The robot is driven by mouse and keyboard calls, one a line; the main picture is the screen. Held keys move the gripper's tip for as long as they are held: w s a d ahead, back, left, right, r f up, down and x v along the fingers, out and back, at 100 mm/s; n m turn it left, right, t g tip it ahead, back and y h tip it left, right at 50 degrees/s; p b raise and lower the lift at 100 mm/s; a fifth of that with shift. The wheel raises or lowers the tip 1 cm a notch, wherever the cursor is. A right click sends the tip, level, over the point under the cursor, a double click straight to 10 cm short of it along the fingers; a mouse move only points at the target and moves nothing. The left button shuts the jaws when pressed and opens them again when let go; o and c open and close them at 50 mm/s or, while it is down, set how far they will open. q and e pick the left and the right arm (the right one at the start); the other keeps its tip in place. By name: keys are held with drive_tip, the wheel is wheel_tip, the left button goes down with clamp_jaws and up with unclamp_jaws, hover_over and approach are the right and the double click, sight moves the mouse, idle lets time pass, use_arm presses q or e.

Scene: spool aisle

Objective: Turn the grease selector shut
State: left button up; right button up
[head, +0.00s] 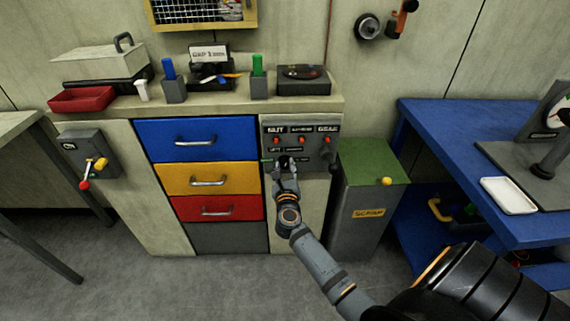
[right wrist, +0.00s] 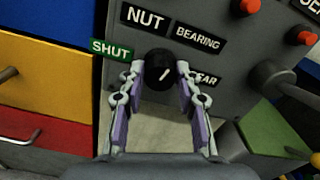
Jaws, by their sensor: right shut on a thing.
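The grease selector is a round black knob with a short white mark, on the grey panel (head: 318,158) at the right end of the bench front. In the right wrist view the knob (right wrist: 158,66) has a green SHUT label (right wrist: 110,49) at its left, NUT and BEARING above, and a partly hidden label reading "EAR" at lower right. The white mark is slanted and off the SHUT label; I cannot tell exactly which label it points to. My right gripper (head: 284,168) is shut on the knob, one finger on each side. My left gripper is not in view.
Blue, yellow and red drawers with bar handles (head: 207,181) are left of the panel. Red buttons (right wrist: 250,6) sit above the knob, and a grey lever (right wrist: 272,76) sticks out to its right. A green-topped scrap bin (head: 368,205) stands close on the right.

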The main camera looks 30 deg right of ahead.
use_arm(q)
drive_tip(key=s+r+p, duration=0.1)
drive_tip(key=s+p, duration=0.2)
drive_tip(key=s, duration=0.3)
use_arm(e)
drive_tip(key=n, duration=0.3)
drive_tip(key=shift+r+n, duration=0.2)
drive_tip(key=shift+n, duration=0.2)
drive_tip(key=n+p, duration=0.4)
drive_tip(key=shift+n, duration=0.3)
drive_tip(key=n+p, duration=0.3)
drive_tip(key=n, duration=0.1)
drive_tip(key=n+p, duration=0.2)
drive_tip(key=n, duration=0.2)
drive_tip(key=shift+f+n+p, duration=0.15)
drive_tip(key=shift+n+p, duration=0.25)
use_arm(q)
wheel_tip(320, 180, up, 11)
drive_tip(key=p, duration=0.1)
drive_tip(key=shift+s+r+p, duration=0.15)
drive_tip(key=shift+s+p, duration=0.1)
drive_tip(key=shift+p, duration=0.15)
use_arm(e)
drive_tip(key=shift+f+n, duration=0.1)
drive_tip(key=shift+n, duration=1.8)
drive_tip(key=o, duration=1.1)
drive_tip(key=shift+o, duration=0.2)
